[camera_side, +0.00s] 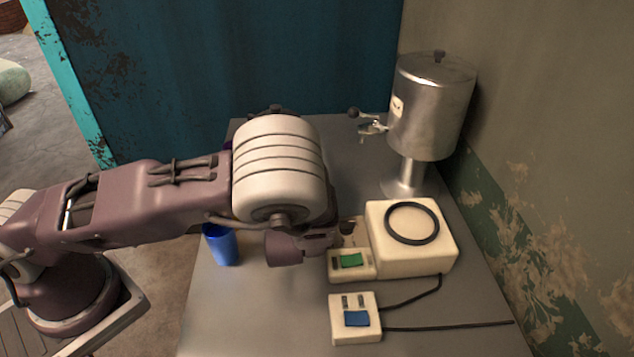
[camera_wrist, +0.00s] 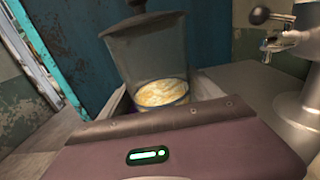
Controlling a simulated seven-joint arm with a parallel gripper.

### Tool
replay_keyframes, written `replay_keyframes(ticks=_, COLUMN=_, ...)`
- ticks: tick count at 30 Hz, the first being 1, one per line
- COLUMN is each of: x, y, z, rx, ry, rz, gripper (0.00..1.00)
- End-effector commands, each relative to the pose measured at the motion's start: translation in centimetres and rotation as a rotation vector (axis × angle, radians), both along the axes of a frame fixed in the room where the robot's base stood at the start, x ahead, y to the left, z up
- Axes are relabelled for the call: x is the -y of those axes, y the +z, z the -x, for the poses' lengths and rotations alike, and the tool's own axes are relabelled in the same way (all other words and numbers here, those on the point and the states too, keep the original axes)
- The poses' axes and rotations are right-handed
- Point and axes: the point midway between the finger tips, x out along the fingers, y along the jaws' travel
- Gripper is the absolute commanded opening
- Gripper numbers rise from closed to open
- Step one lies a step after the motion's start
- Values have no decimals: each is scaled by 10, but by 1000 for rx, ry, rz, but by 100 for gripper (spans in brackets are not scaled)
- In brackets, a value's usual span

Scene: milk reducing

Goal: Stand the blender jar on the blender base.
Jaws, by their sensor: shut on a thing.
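The blender jar (camera_wrist: 150,62) shows in the wrist view as a see-through vessel with a dark lid and yellowish contents low inside. My gripper (camera_wrist: 163,98) is shut on it, with pale fingers at either side of its lower part. The jar looks roughly upright, leaning slightly in the picture. No jar stands on the ring.
A steel dispenser (camera_side: 432,110) with a tap stands behind the base; it also shows in the wrist view (camera_wrist: 301,105). A blue cup (camera_side: 222,246) stands left of my wrist. A cream switch box (camera_side: 342,336) and cables lie in front of the base. The front left table is clear.

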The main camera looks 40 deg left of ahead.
Motion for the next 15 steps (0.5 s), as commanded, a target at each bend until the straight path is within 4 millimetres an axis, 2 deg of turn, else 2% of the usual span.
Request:
replay_keyframes(ticks=5, x=3, y=3, z=-2, rx=1, ry=-10, rz=-1, gripper=14)
replay_keyframes(ticks=8, x=13, y=2, z=-9, rx=1, ry=-46, rz=1, gripper=14)
replay_keyframes(ticks=11, x=31, y=2, z=-19, rx=2, ry=-106, rz=1, gripper=14)
replay_keyframes(ticks=15, x=64, y=4, z=-37, rx=3, ry=-213, rz=3, gripper=14)
